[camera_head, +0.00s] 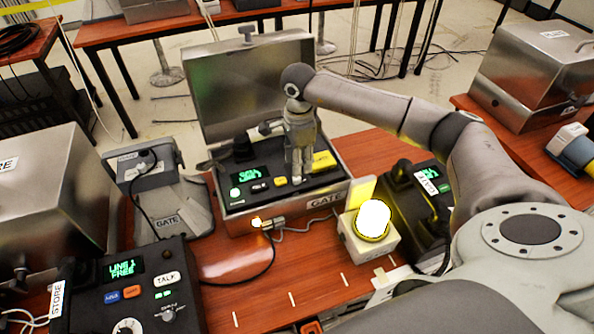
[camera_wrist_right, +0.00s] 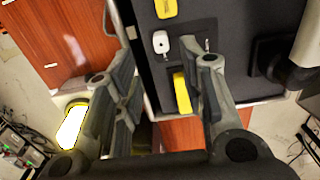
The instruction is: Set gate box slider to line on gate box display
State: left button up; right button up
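The gate box (camera_head: 281,203) is an open metal case with its lid raised, at the centre of the head view. Its dark panel carries a small display (camera_head: 247,174) with green text too small to read surely. A yellow button (camera_head: 281,181) and a yellow plate (camera_head: 323,160) are also on it. My right gripper (camera_head: 299,180) points down over the panel and hides part of it. In the wrist view its fingers (camera_wrist_right: 168,62) are open, with a small white knob (camera_wrist_right: 161,42), likely the slider, and the yellow plate (camera_wrist_right: 182,93) showing between them. My left gripper is out of view.
A lit yellow lamp (camera_head: 373,220) stands right of the box's front, beside a dark phone unit (camera_head: 428,190). A store box (camera_head: 124,290) with a green display sits at front left. Cables cross the red-brown table (camera_head: 240,262). A grey handset unit (camera_head: 155,190) is at left.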

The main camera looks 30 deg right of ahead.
aim_at(297, 180)
notch_tip(297, 180, down, 4)
jog(key=shift+r, duration=0.25)
notch_tip(297, 180, down, 3)
jog(key=shift+w+r+p, duration=0.15)
jog(key=shift+p, duration=0.2)
jog(key=shift+c, duration=0.4)
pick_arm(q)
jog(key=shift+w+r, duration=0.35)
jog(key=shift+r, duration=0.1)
pick_arm(e)
grip_shut()
